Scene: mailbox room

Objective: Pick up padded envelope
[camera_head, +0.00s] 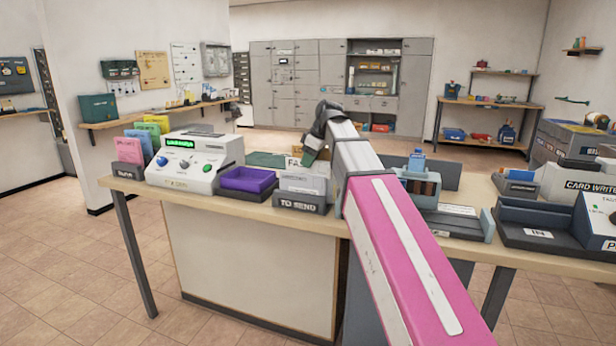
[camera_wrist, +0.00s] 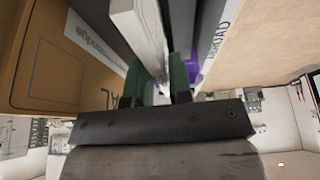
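My gripper (camera_wrist: 159,86) reaches over the counter, its end small and dark in the head view (camera_head: 317,143). In the wrist view its two green-padded fingers stand apart. A pale, flat, upright thing (camera_wrist: 145,32) runs between them. It may be the padded envelope, but I cannot tell for sure, nor whether the fingers press on it. A brown face with an outlined rectangle (camera_wrist: 62,68) and a partly hidden "AL" lies left of the fingers. My arm hides part of the counter in the head view.
On the counter (camera_head: 262,210) stand a white console (camera_head: 196,160), a purple tray (camera_head: 247,181) and a grey "TO SEND" holder (camera_head: 300,196), all left of my arm.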

